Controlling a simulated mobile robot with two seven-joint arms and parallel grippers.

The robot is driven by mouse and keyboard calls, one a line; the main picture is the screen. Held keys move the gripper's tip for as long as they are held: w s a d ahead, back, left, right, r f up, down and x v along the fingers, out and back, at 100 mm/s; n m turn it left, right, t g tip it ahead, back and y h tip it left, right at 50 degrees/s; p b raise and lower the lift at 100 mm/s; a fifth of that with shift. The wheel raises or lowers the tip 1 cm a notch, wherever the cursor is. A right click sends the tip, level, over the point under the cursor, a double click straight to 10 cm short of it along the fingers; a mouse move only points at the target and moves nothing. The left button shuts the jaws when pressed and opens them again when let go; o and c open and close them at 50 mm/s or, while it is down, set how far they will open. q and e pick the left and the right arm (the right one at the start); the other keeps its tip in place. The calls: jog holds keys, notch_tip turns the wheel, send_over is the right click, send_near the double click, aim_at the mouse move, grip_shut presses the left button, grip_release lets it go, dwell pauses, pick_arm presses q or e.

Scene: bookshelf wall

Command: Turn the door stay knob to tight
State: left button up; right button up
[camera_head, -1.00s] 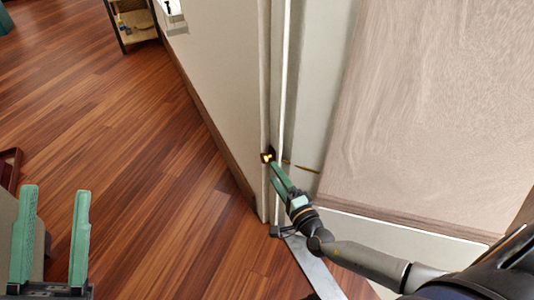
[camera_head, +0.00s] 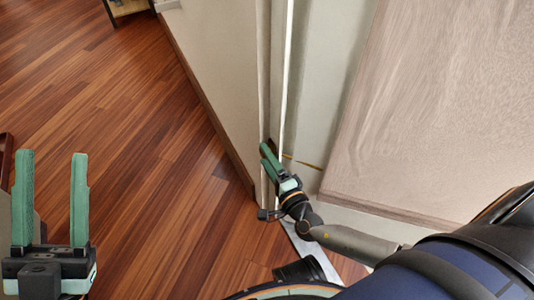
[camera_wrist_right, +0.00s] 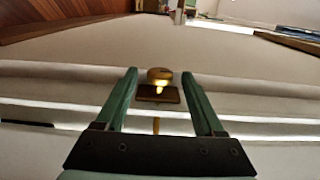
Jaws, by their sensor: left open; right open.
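The door stay knob (camera_wrist_right: 159,74) is a round brass knob on a dark square plate, seen in the right wrist view at the door frame. My right gripper (camera_wrist_right: 160,77) is open, with one green finger on each side of the knob. I cannot tell whether the fingers touch it. In the head view my right gripper (camera_head: 267,150) covers the knob at the door edge. A thin brass rod (camera_head: 302,162) runs right from there. My left gripper (camera_head: 52,155) is open and empty over the floor at the lower left.
A pale wall (camera_head: 215,75) with a brown baseboard runs up to the door frame. A large beige panel (camera_head: 440,100) fills the right side. The wood floor (camera_head: 110,110) at the left is mostly clear.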

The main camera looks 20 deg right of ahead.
jog(key=shift+c, duration=0.2)
grip_shut()
dwell(0.4)
